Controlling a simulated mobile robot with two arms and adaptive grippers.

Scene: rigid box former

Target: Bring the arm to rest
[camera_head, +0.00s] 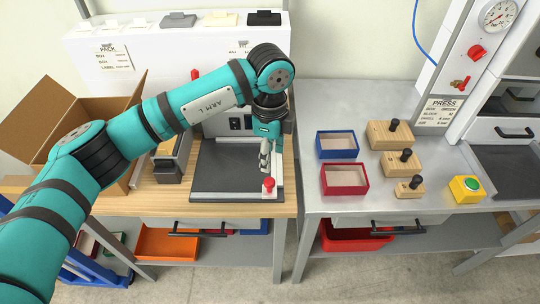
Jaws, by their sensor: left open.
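My left arm reaches in from the left edge and bends down over the wooden table. My left gripper (265,157) points down above the right side of a dark flat plate (222,167) on that table. It is open, and I see nothing held in it. A red-knobbed lever (268,184) stands just below the gripper in the picture. I cannot tell whether they touch. My right gripper is not in view.
An open cardboard box (95,100) stands behind my left arm. On the metal table (290,200) are a blue tray (337,145), a red tray (345,179), several wooden blocks with black knobs (402,164) and a yellow box with a green button (467,188).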

